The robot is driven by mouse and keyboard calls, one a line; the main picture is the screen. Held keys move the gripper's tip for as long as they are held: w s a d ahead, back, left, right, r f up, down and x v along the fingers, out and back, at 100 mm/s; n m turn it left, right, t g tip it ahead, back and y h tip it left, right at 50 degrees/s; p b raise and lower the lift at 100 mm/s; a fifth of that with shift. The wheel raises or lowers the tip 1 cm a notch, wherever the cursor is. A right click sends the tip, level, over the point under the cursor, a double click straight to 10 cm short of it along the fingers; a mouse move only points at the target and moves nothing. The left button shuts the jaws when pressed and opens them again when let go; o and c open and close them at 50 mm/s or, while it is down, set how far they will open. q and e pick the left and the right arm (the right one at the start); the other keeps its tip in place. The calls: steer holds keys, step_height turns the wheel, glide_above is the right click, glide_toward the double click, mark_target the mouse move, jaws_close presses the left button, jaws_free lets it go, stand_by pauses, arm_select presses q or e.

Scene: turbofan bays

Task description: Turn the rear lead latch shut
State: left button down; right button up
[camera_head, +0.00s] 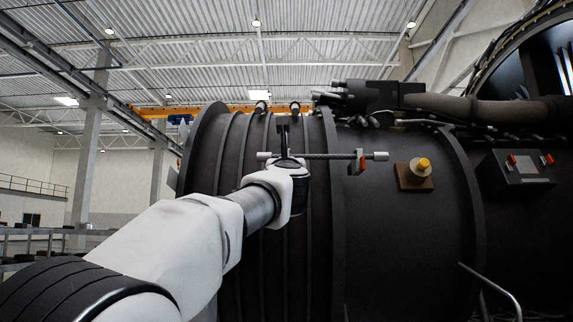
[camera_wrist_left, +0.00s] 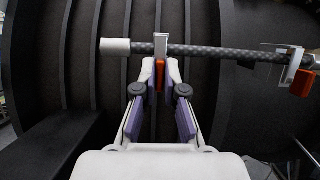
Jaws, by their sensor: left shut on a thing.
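A braided grey lead (camera_head: 325,156) with pale end caps runs level across the dark ribbed engine casing. It also shows in the left wrist view (camera_wrist_left: 205,50). My left gripper (camera_wrist_left: 160,73) is at the lead's left part, its fingertips shut on a narrow orange latch (camera_wrist_left: 160,76) that hangs straight down below a metal clip around the lead. In the head view my left gripper (camera_head: 286,158) and wrist hide most of this latch. A second orange latch (camera_wrist_left: 302,82) sits by a bracket near the lead's right end; it also shows in the head view (camera_head: 357,161). My right gripper is out of view.
Right of the lead, a yellow-topped knob (camera_head: 423,165) sits on a brown block. Further right is a dark box (camera_head: 515,173) with orange fittings. Thick pipes (camera_head: 460,103) run above. A bent metal rail (camera_head: 490,287) stands low at the right.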

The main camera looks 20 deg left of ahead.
arm_select(q)
steer(key=c, duration=1.3)
jaws_free()
steer(key=shift+o, duration=0.2)
steer(key=shift+w+a+f, duration=0.1)
steer(key=shift+w+f, duration=0.05)
steer(key=shift+w, duration=0.1)
steer(key=shift+s, duration=0.1)
steer(key=v, duration=0.7)
steer(key=shift+s, duration=0.15)
steer(key=shift+f, duration=0.1)
